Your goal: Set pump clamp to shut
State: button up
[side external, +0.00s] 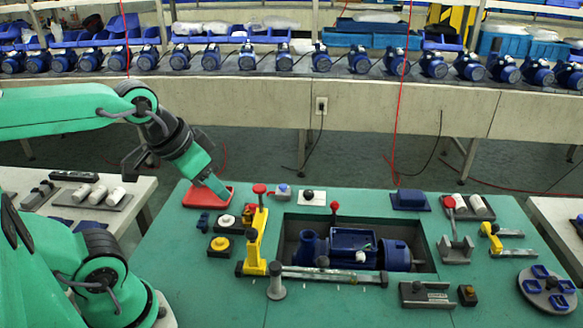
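A blue pump (397,255) lies in a dark recess in the green table. A yellow clamp (254,240) stands upright at the recess's left edge, its red-knobbed handle (260,189) pointing up. A second red-knobbed lever (334,207) stands upright at the pump's far side. A grey lever with a red knob (449,203) stands right of the recess. I cannot tell for sure which is the pump clamp. My gripper (222,192) is above the table's far left, over a red tray (193,203), left of the yellow clamp and apart from it. Its fingers are too small to tell open from shut.
A grey bar (325,275) runs along the recess's front edge, beside a grey post (276,283). Yellow and white button boxes (220,246) sit left of the yellow clamp. A round dish (547,288) is at the right. The table's front left is clear.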

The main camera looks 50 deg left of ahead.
jog(key=shift+o, duration=1.1)
jog(key=g, duration=0.5)
send_over(335, 202)
jog(key=f, duration=1.3)
jog(key=shift+s+f, duration=0.3)
jog(key=shift+f, duration=0.1)
jog(key=shift+w+f+g, duration=0.3)
jog(key=shift+f, duration=0.15)
jog(key=shift+f, duration=0.1)
